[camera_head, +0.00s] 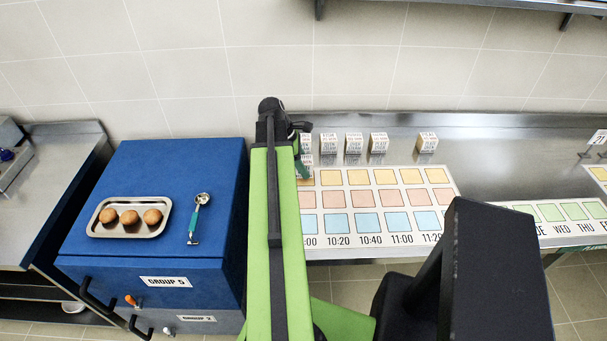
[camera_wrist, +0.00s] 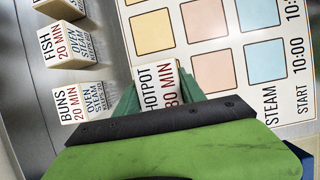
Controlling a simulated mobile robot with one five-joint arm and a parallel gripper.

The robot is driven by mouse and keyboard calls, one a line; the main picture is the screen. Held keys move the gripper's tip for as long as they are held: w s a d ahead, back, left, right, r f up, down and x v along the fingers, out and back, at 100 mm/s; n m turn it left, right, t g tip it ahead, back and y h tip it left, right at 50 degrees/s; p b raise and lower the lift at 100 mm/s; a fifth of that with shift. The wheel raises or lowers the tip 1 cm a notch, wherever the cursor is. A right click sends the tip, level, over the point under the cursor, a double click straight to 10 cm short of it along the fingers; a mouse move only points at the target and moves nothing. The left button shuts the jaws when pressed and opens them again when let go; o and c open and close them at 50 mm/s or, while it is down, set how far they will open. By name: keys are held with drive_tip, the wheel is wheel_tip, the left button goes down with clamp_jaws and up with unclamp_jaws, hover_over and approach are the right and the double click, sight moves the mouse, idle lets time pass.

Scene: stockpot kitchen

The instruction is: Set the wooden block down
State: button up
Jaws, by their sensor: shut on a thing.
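The wooden block (camera_wrist: 158,88), a pale block with a printed label reading HOTPOT and MIN, is between the green jaws of my gripper (camera_wrist: 162,84) in the wrist view. My gripper is shut on it, and the jaws hide its lower part. The block appears over the edge of the printed chart (camera_wrist: 205,30), near its yellow and pink squares. I cannot tell whether it touches the surface. In the head view my arm hides most of the gripper and block, at the chart's left end.
More labelled blocks stand behind the chart on the steel counter, including a FISH block (camera_wrist: 66,46), a BUNS block (camera_wrist: 80,102) and one farther right (camera_head: 428,143). A blue cabinet (camera_head: 150,165) at left bears a tray (camera_head: 104,230) of three round brown items and a scoop (camera_head: 195,215).

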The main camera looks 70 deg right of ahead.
wheel_tip(320, 180, down, 3)
drive_tip(key=shift+r+b, duration=0.1)
drive_tip(key=shift+b, duration=0.6)
drive_tip(key=shift+r, duration=0.2)
drive_tip(key=shift+f, duration=0.1)
drive_tip(key=o, duration=1)
drive_tip(key=shift+f, duration=0.1)
drive_tip(key=o, duration=0.5)
drive_tip(key=shift+r+p, duration=0.4)
drive_tip(key=p+v, duration=1)
drive_tip(key=v, duration=0.1)
drive_tip(key=shift+w+r+p, duration=0.2)
drive_tip(key=shift+r+p, duration=0.05)
drive_tip(key=shift+p, duration=0.1)
